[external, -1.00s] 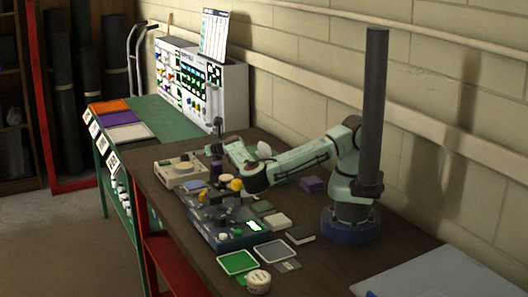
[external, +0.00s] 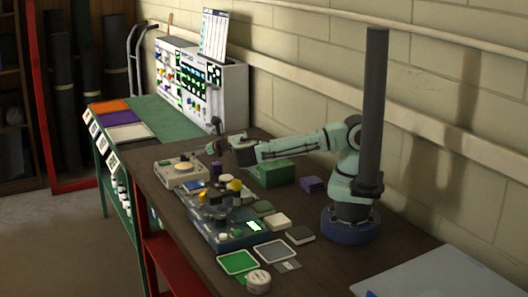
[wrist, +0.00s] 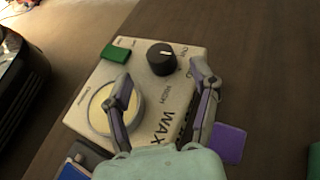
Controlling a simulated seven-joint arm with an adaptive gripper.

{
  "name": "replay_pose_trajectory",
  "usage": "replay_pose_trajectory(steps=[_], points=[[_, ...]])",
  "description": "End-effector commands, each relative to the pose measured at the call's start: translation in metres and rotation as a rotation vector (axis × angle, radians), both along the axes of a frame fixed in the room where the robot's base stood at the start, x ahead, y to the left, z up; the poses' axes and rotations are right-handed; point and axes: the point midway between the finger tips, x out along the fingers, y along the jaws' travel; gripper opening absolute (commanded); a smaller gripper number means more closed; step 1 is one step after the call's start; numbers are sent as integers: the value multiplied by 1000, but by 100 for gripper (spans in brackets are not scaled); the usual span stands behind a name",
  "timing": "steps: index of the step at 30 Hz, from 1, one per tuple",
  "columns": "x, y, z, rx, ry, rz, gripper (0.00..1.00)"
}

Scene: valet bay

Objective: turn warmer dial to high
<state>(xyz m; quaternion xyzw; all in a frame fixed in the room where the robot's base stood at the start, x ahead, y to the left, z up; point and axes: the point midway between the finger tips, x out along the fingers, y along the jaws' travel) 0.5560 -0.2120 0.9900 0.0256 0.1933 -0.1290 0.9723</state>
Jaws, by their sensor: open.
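The wax warmer (wrist: 165,105) is a pale box lettered WAX, with a round cream-coloured well (wrist: 98,112) and a black dial (wrist: 161,58). The dial has a short pale mark on its top; I cannot read surely which setting it points at. My gripper (wrist: 162,76) is open above the warmer in the wrist view. Its fingers are apart, one over the well side and one to the right of the dial; nothing is between them in grip. In the external view the warmer (external: 186,177) sits at the back left of the dark table, with my gripper (external: 212,148) above its far right side.
A green block (wrist: 117,52) lies at the warmer's corner. A purple pad (wrist: 229,143) is beside it. A blue-based device (external: 225,232) with yellow knobs stands in front. A green box (external: 274,173) and purple block (external: 312,184) stand to the right.

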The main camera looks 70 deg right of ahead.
Motion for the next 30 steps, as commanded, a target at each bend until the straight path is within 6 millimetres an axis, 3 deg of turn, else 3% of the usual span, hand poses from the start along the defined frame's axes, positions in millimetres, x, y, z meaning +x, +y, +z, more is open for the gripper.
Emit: replay_pose_trajectory(steps=[12,23,29,30], points=[[46,-12,-20,1,1,0,61],[51,-13,-22,0,0,-1,61],[51,-13,-22,0,0,-1,1],[51,-13,-22,0,0,-1,0]])
